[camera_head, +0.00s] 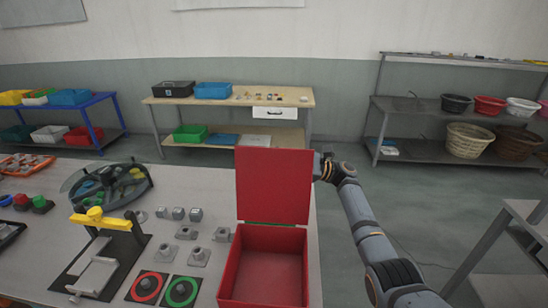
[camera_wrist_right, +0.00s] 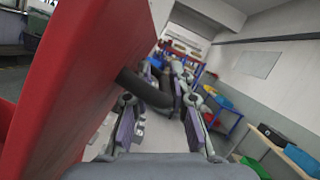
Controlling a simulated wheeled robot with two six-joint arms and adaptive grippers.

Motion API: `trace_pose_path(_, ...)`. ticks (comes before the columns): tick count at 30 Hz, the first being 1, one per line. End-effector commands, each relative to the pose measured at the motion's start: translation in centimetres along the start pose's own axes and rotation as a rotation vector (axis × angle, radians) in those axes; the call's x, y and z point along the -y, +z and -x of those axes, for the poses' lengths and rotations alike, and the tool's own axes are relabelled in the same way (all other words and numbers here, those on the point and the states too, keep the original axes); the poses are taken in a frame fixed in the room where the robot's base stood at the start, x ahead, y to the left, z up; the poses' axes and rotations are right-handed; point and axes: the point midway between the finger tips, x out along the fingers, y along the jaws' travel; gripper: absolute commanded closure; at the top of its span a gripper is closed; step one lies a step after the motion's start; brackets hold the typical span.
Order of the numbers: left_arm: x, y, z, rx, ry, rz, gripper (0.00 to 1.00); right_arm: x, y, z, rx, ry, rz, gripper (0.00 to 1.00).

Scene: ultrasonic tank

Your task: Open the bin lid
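The red bin (camera_head: 262,268) stands on the grey table at its right end, and its inside looks empty. Its red lid (camera_head: 273,185) stands upright at the back edge, so the bin is open. My right gripper (camera_head: 326,170) is beside the lid's right edge, partly hidden by it. In the right wrist view the lid (camera_wrist_right: 70,75) fills the left side, and a dark curved handle (camera_wrist_right: 145,88) sticks out from it. The right gripper's fingers (camera_wrist_right: 160,122) are spread apart, with the handle's end near the gap between them. Contact cannot be told. My left gripper is not in view.
Left of the bin are a yellow-and-grey fixture (camera_head: 100,222), red and green rings (camera_head: 181,291), small grey blocks and a dark round tray (camera_head: 112,187). A wooden bench (camera_head: 235,97) and shelves with baskets stand behind.

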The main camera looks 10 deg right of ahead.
Motion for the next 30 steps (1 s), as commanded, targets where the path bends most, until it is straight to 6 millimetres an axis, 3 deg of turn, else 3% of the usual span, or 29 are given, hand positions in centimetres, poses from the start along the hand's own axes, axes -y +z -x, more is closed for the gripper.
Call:
trace_pose_path(5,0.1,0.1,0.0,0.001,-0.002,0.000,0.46,0.0,0.0,0.8,-0.002,0.000,0.000,0.79)
trace_pose_path(18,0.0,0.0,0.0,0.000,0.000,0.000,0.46,0.1,0.0,10.4,-0.001,-0.003,0.000,0.79)
trace_pose_path(24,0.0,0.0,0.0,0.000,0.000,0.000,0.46,0.0,0.0,12.0,0.000,0.000,0.000,0.79)
trace_pose_path(30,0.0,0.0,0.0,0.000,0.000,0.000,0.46,0.0,0.0,12.1,0.000,0.000,0.000,0.79)
